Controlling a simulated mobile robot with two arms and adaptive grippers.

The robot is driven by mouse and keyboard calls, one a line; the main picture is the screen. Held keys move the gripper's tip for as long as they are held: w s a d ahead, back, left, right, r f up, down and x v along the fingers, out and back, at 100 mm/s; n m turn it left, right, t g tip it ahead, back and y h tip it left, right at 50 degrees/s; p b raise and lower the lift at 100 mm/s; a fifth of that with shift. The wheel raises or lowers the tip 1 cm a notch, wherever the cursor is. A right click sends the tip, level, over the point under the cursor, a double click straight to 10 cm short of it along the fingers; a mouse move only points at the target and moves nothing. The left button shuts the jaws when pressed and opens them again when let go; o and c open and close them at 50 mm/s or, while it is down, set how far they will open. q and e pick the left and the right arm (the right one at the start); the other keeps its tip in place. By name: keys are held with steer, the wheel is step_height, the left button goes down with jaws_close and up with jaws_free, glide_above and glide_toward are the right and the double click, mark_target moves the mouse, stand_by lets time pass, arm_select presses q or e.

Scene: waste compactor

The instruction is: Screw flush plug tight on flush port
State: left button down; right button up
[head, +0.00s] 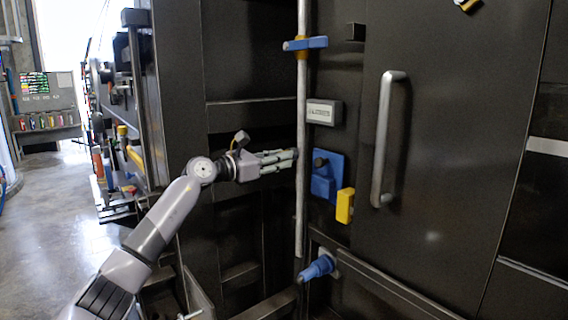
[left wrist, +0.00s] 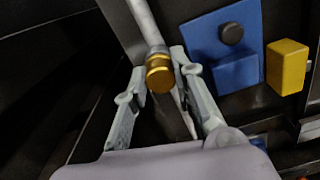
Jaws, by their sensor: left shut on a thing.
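My left gripper (head: 292,157) reaches in from the left to a grey vertical pipe (head: 301,215) in the head view. In the left wrist view its two fingers (left wrist: 158,70) are closed around a round brass-coloured plug (left wrist: 160,76). The plug sits at the end of a grey tube (left wrist: 145,20), which I take for the flush port. The plug looks in line with the tube; I cannot tell how tight it is. In the head view the fingers hide the plug. My right gripper is in neither view.
Right of the gripper are a blue plate with a black knob (head: 325,178) and a yellow block (head: 345,205). A blue handle (head: 305,43) crosses the pipe above. A blue fitting (head: 318,268) juts out below. A dark door with a metal handle (head: 386,140) stands right.

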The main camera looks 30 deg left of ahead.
arm_select(q)
steer(key=shift+m+b, duration=0.5)
steer(key=shift+m, duration=0.6)
steer(key=m+b, duration=0.3)
steer(key=m, duration=0.2)
steer(key=shift+f, duration=0.1)
